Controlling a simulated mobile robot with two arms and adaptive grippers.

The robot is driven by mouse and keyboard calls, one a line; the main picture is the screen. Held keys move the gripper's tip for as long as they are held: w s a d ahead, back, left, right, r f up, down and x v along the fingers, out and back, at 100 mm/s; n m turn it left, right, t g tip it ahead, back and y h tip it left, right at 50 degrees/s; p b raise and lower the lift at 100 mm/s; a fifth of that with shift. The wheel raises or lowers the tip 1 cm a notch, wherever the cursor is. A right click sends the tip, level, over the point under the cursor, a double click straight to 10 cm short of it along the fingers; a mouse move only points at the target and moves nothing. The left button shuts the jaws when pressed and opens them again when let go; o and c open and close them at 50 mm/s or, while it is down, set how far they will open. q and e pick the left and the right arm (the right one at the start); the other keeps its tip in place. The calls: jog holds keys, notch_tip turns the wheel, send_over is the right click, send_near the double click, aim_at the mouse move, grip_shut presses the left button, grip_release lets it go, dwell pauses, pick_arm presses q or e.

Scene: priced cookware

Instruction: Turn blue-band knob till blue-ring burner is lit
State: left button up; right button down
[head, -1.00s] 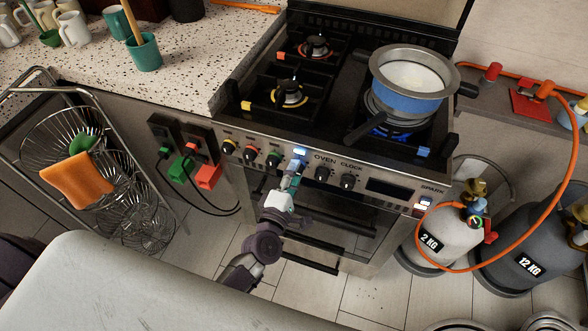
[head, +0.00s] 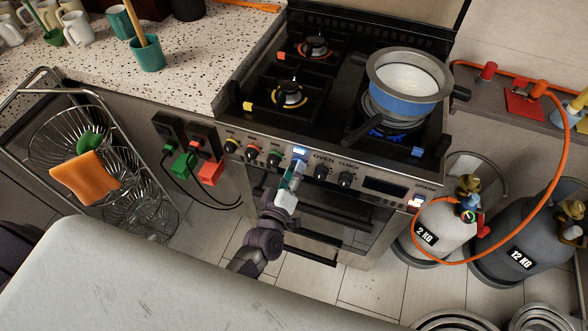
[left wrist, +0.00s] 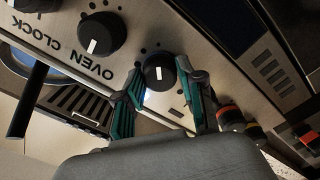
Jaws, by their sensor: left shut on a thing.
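The blue-band knob (head: 299,155) is on the oven's front panel, under a lit blue-white mark. In the left wrist view the knob (left wrist: 159,72) is black, its white pointer line nearly upright in the picture. My left gripper (head: 293,172) reaches it from below in the head view. Its two teal fingers (left wrist: 160,84) are shut on the knob's sides. The blue-ring burner (head: 385,133) is at the front right of the hob, mostly hidden under a blue-banded pot (head: 403,104). Blue shows below the pot; I cannot tell flame from painted ring. My right gripper is not in view.
Other knobs (head: 321,172) flank the held knob. The oven handle (head: 310,256) runs below. Gas bottles (head: 440,225) with an orange hose (head: 550,190) stand at right. A wire rack (head: 95,205) stands at left. The speckled counter (head: 200,60) adjoins the hob.

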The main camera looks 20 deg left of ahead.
pick_arm(q)
jog(key=shift+m, duration=0.3)
jog(key=o, duration=1.1)
jog(key=shift+o, duration=0.2)
jog(key=s, duration=1.2)
jog(key=shift+a, duration=0.2)
